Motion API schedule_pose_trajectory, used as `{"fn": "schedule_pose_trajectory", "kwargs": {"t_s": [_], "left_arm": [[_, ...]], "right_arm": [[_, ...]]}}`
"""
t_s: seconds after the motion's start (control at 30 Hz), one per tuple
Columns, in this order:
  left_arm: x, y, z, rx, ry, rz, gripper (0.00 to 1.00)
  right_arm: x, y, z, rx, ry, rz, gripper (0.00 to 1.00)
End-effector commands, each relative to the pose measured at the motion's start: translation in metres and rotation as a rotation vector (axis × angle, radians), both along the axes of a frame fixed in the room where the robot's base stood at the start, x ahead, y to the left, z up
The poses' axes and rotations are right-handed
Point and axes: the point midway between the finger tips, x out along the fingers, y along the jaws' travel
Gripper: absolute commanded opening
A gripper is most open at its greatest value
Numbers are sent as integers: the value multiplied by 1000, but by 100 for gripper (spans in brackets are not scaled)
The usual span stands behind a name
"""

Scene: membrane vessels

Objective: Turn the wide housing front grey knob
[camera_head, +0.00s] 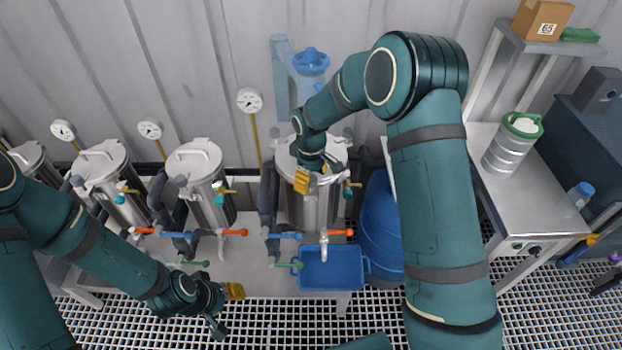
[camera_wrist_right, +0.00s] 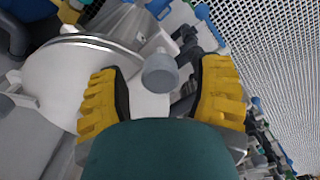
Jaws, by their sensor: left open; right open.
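The wide housing (camera_head: 315,210) is the metal vessel at the middle of the head view, with its lid partly hidden behind my right arm. My right gripper (camera_head: 313,178) is over the front edge of its lid. In the right wrist view a grey round knob (camera_wrist_right: 160,73) shows between the yellow fingers of my open right gripper (camera_wrist_right: 160,95). The fingers look apart from the knob, with a gap on both sides. In the head view the gripper hides this knob. My left gripper (camera_head: 226,308) is open and empty, low in front of the bench.
A blue barrel (camera_head: 380,225) and a metal table (camera_head: 530,190) are on the right.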

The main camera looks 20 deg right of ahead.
Motion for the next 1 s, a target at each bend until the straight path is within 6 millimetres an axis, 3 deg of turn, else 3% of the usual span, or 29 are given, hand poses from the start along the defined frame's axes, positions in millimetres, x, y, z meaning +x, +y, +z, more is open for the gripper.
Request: {"fn": "schedule_pose_trajectory", "kwargs": {"t_s": [0.37,0.57,1.0], "left_arm": [[0,0,0,0,0,0,47],[0,0,0,0,0,0,47],[0,0,-2,0,0,0,47]], "right_arm": [[0,0,-6,1,1,0,66],[0,0,-5,1,1,0,1],[0,0,-5,2,-1,62,0]]}}
